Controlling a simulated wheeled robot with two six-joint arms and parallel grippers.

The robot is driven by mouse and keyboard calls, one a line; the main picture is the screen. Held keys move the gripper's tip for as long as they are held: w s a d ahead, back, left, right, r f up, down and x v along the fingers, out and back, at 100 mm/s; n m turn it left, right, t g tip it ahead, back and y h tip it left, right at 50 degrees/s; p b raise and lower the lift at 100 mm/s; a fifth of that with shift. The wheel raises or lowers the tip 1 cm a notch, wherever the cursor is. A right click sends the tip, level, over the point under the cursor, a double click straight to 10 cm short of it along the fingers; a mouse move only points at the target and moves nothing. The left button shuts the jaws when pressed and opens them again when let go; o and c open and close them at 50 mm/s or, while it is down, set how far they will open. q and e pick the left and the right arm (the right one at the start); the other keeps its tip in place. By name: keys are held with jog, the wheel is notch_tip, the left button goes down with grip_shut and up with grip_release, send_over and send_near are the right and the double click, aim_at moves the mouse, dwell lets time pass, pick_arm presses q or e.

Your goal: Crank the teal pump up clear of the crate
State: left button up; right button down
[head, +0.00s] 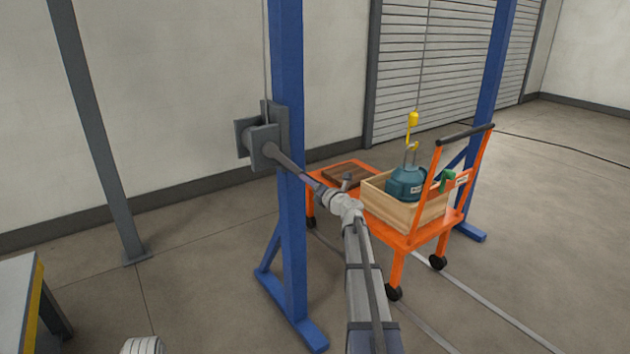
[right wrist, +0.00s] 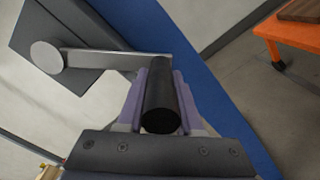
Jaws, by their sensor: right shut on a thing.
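The teal pump (head: 404,184) sits upright in the wooden crate (head: 418,217); the crate walls hide its lower part. A yellow hook block (head: 412,120) on a cable hangs directly above, and its hook meets the metal loop on the pump's top. The winch (head: 258,138) is mounted on the left blue post. Its crank arm (right wrist: 100,62) runs from a round hub to a black handle (right wrist: 160,100). My right gripper (head: 275,155) is at the winch, its purple fingers (right wrist: 160,95) shut on the black handle.
The crate rests on an orange cart (head: 405,240) with an upright push handle, a green item and a brown board (head: 347,174). Blue gantry posts (head: 288,230) stand on both sides of it. A bench (head: 18,300) stands at lower left. Floor between bench and post is clear.

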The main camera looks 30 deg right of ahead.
pick_arm(q)
notch_tip(320, 180, down, 4)
jog(key=b, duration=0.2)
jog(key=shift+w+d+r+b, duration=0.1)
jog(key=shift+d+b, duration=0.05)
jog(key=shift+b, duration=0.25)
pick_arm(e)
jog(key=a+f, duration=0.4)
jog(key=a, duration=0.7)
jog(key=shift+a, duration=0.4)
jog(key=shift+w, duration=0.25)
pick_arm(q)
jog(key=shift+r, duration=0.1)
pick_arm(e)
jog(key=shift+s+a, duration=0.1)
jog(key=shift+a, duration=0.55)
pick_arm(q)
jog(key=shift+w+r+p, duration=0.1)
jog(key=shift+r+p, duration=0.05)
jog(key=shift+p, duration=0.15)
pick_arm(e)
jog(key=shift+a+r, duration=0.1)
jog(key=shift+a, duration=0.45)
